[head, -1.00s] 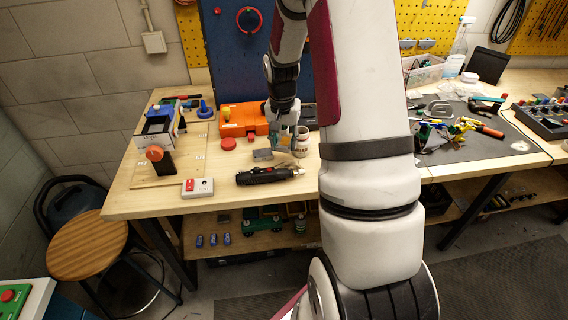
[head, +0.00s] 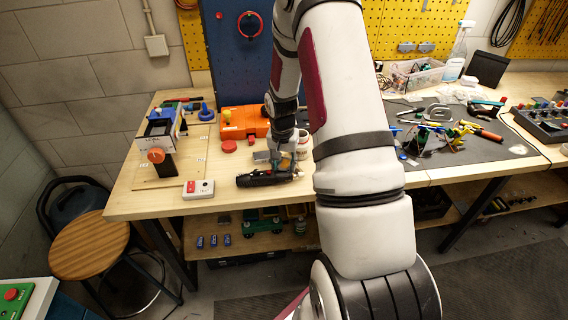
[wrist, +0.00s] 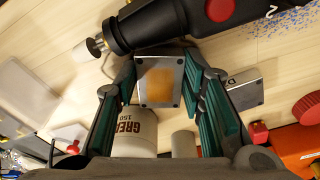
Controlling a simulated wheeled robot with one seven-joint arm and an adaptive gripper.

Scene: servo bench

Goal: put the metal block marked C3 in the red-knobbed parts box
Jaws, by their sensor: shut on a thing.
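My gripper (wrist: 165,95) is shut on a grey metal block (wrist: 160,80) with a tan patch on its face and a dark hole at each corner. No mark is readable on the face I see. In the head view, my gripper (head: 283,165) is low over the bench by the black tool. A second metal block (wrist: 243,90), with a mark starting with D, lies just right of the fingers in the wrist view. At the left of that view is a pale, see-through box-like thing (wrist: 22,92) with a red knob-like piece (wrist: 70,132) nearby; I cannot tell whether they belong together.
A black tool (wrist: 165,22) lies close to the held block. A white grease jar (wrist: 136,135) and a small grey cylinder (wrist: 183,144) stand by the fingers. An orange case (head: 246,121), a red disc (head: 229,146) and a white-and-red switch box (head: 198,189) are farther left.

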